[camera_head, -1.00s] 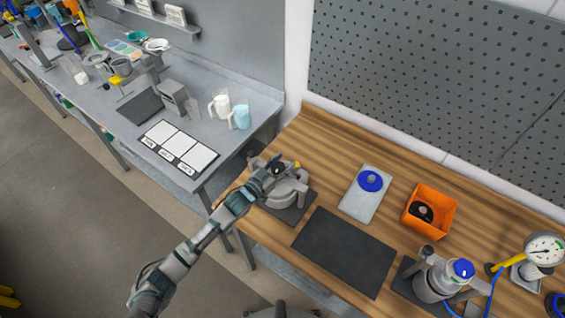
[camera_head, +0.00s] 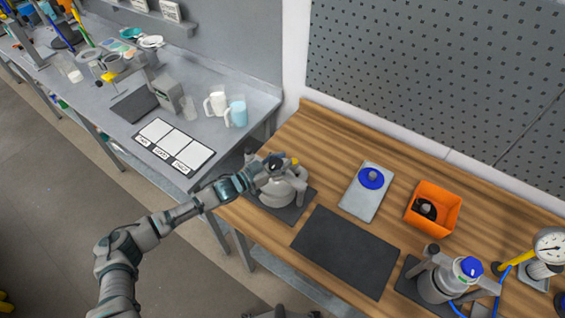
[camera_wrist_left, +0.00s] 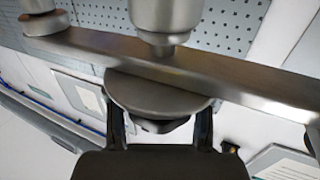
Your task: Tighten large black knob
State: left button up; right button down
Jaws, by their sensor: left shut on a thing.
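A grey metal drum agitator (camera_head: 279,190) stands on a dark mat at the left end of the wooden bench. My left gripper (camera_head: 270,165) is at its upper left side, and its fingers are small and partly hidden there. In the left wrist view, the two dark fingers (camera_wrist_left: 160,128) are shut around a dark knob (camera_wrist_left: 160,126) under a round metal plate. Most of the knob is hidden by the plate and the fingers. A metal bar crosses above the plate. My right gripper is not in view.
A second agitator (camera_head: 437,284) with a blue cap stands at the right. An orange bin (camera_head: 446,193) holds a black part. A pale tray (camera_head: 355,205) holds a blue disc (camera_head: 371,178). A dark mat (camera_head: 345,252) lies bare. A gauge (camera_head: 549,245) stands far right.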

pick_arm(q)
jog(key=shift+m+g+h+b, duration=0.4)
jog(key=shift+m+g, duration=0.2)
jog(key=shift+g, duration=0.1)
jog(key=shift+s+m+g+h, duration=0.2)
jog(key=shift+m+g+h, duration=0.1)
jog(key=shift+g, duration=0.3)
jog(key=o, duration=1)
jog(key=shift+o, duration=0.3)
jog(key=shift+a, duration=0.15)
jog(key=shift+s+a, duration=0.1)
jog(key=shift+a, duration=0.1)
jog(key=shift+a, duration=0.1)
